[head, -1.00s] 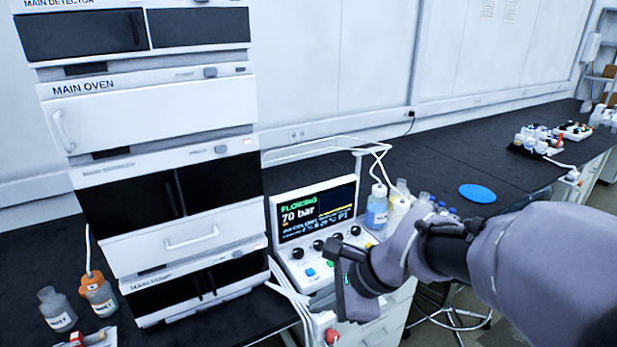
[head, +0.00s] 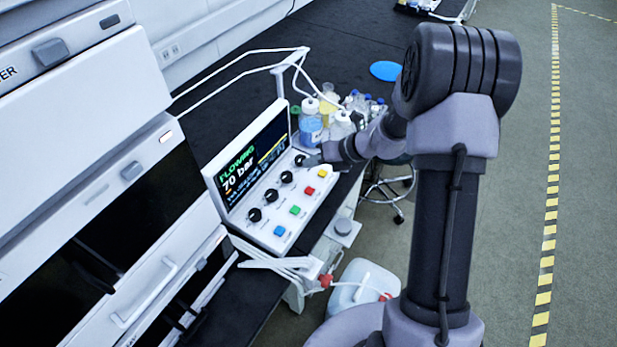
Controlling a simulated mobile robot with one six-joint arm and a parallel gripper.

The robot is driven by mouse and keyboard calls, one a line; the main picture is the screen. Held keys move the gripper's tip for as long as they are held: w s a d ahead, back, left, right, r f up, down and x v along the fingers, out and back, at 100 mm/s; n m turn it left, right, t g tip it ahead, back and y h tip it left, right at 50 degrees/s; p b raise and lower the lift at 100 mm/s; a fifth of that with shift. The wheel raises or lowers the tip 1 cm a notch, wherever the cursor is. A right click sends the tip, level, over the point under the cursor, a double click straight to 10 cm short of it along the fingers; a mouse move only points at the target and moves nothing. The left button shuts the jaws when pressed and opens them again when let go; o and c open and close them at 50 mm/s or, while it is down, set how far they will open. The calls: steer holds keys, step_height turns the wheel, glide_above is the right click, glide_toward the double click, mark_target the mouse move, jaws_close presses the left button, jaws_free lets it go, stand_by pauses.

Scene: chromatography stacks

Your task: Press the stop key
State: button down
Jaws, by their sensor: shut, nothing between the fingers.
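The control box (head: 262,222) stands on the black bench, its screen (head: 250,160) reading "FLOWING" and "70 bar". Its sloped panel has a row of keys: blue (head: 279,230), green (head: 295,210), red (head: 309,190) and yellow (head: 322,173). Any key labels are too small to read, so I cannot tell which one is marked stop. My gripper (head: 312,161) is shut and empty at the panel's right end, near the yellow key and the rightmost black knob. I cannot tell whether it touches the panel.
Bottles (head: 311,122) stand close behind my gripper. White tubing (head: 240,72) arches above the box, and more tubing runs below its front left. The instrument stack (head: 85,110) rises at the left. A blue disc (head: 385,71) lies on the bench. A white canister (head: 360,288) is on the floor.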

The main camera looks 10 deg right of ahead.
mark_target(312, 191)
steer(key=shift+s+d, duration=0.1)
steer(key=shift+s, duration=0.1)
step_height(312, 191, down, 9)
steer(key=b, duration=0.7)
steer(key=shift+r+b, duration=0.15)
steer(key=shift+b, duration=0.25)
stand_by(1.4)
steer(key=shift+f, duration=0.4)
steer(key=shift+f+b, duration=0.55)
steer(key=shift+b, duration=0.05)
stand_by(0.4)
steer(key=shift+r, duration=0.1)
steer(key=shift+r+p, duration=0.85)
steer(key=shift+p, duration=0.05)
steer(key=shift+r, duration=0.1)
